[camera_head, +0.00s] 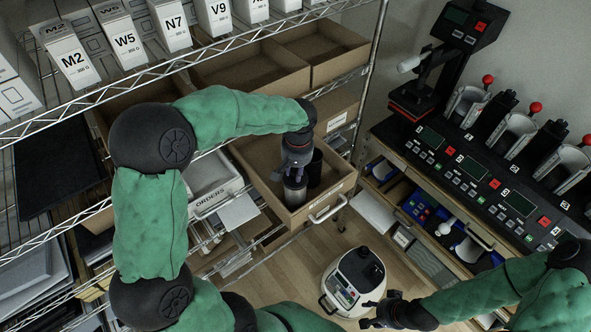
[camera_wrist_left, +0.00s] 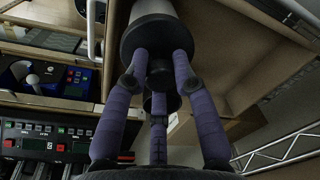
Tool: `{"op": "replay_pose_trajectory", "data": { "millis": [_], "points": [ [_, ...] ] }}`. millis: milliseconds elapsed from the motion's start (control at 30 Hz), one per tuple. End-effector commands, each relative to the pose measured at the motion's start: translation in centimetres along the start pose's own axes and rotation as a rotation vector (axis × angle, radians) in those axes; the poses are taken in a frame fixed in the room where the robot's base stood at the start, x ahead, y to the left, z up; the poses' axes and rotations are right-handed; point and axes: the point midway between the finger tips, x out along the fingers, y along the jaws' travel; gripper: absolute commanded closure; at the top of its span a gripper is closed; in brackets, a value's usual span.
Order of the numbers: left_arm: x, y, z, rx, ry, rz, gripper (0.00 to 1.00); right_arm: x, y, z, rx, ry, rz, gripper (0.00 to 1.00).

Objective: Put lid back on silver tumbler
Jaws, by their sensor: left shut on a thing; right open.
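The silver tumbler (camera_head: 293,194) stands in the open cardboard drawer, below my left gripper (camera_head: 294,172). In the left wrist view its silver body (camera_wrist_left: 153,8) is at the top, with a wide black lid (camera_wrist_left: 154,32) at its near end. My left gripper's purple fingers (camera_wrist_left: 160,62) are shut on the black lid at the tumbler's top. Whether the lid is fully seated cannot be told, as the fingers cover part of it. My right gripper (camera_head: 369,313) is open and empty at the lower middle, beside a white machine.
A black tumbler (camera_head: 315,168) stands close to the right of the silver one, in the drawer (camera_head: 325,203). The white machine (camera_head: 352,282) is on the floor. A bench with a black control panel (camera_head: 470,170) is at the right. Wire shelves with boxes fill the left.

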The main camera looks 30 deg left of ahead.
Motion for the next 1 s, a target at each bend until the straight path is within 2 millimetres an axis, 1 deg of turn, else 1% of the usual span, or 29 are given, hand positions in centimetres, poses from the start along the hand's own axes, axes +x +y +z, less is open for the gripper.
{"op": "replay_pose_trajectory", "data": {
  "millis": [433,467,500,533,567,800,867,900,1000],
  "points": [
    [0.00,0.01,-0.02,0.000,0.001,0.000,1.00,0.13,0.05,0.00,0.000,0.000,0.000,0.53],
    [0.00,0.01,-0.02,0.000,0.001,0.000,0.70,0.13,0.05,0.00,0.000,0.000,0.000,0.53],
    [0.00,0.01,-0.02,0.000,0.001,0.000,0.59,0.13,0.05,-0.01,0.000,0.000,0.000,0.53],
    [0.00,0.01,-0.02,0.000,0.001,0.000,0.51,0.13,0.05,-0.01,0.000,0.000,0.000,0.53],
    [0.01,0.01,-0.02,0.000,0.001,0.000,0.46,0.13,0.05,-0.01,0.000,0.000,0.000,0.53],
    [0.02,0.01,-0.02,0.000,0.000,0.000,0.46,0.14,0.05,0.00,0.000,0.000,0.000,0.53],
    [0.02,0.01,-0.01,0.000,0.000,0.000,0.29,0.14,0.05,0.00,0.000,0.000,0.000,0.53],
    [0.02,0.01,-0.01,0.000,0.000,0.000,0.22,0.14,0.05,0.00,0.000,0.000,0.000,0.53],
    [0.02,0.01,-0.01,0.000,0.000,0.000,0.22,0.14,0.05,0.00,0.000,0.000,0.000,0.53]
  ]
}}
